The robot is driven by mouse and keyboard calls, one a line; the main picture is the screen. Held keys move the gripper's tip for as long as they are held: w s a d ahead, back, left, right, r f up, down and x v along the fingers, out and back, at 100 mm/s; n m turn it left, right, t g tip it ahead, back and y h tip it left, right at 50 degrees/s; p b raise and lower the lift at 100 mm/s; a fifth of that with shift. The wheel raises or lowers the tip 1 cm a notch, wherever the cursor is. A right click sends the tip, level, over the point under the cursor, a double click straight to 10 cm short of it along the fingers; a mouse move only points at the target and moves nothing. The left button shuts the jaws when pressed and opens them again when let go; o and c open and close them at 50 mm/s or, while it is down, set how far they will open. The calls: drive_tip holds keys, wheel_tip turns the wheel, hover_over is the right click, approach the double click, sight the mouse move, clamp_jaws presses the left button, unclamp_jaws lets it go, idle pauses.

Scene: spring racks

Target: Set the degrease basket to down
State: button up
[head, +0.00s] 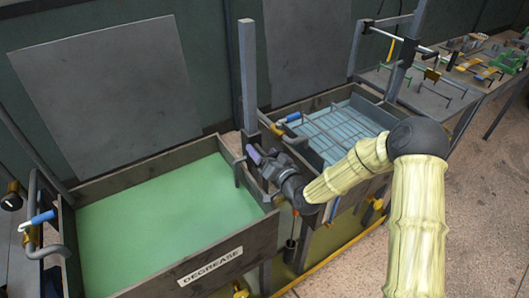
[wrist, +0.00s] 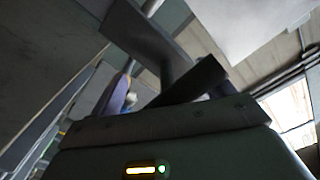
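The degrease tank (head: 228,262), labelled DEGREASE, is filled with flat green liquid. No basket shows in it; the liquid's surface hides what is below. A purple handle (head: 254,155) sits at the tank's right side, by the foot of an upright post (head: 247,80). My gripper (head: 262,160) is right at this handle, in front of the post. In the wrist view the purple handle (wrist: 118,95) shows left of a dark finger (wrist: 195,82), close to the gripper body. I cannot tell whether the fingers are closed on it.
A second tank with blue liquid and a wire basket (head: 345,130) stands to the right, with a blue-handled lever (head: 293,117). Another blue handle (head: 43,217) is at far left. Tables with coloured parts (head: 470,62) stand behind right. The floor at right is clear.

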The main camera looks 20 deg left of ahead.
drive_tip(key=shift+s+a+f, duration=0.15)
drive_tip(key=shift+s+a, duration=0.1)
drive_tip(key=shift+d, duration=0.1)
drive_tip(key=shift+s+d+f, duration=0.1)
drive_tip(key=shift+s+d, duration=0.1)
drive_tip(key=p+v, duration=0.5)
drive_tip(key=v, duration=1.1)
drive_tip(key=shift+d+r, duration=0.3)
drive_tip(key=shift+d, duration=0.05)
drive_tip(key=shift+f, duration=0.1)
idle(0.3)
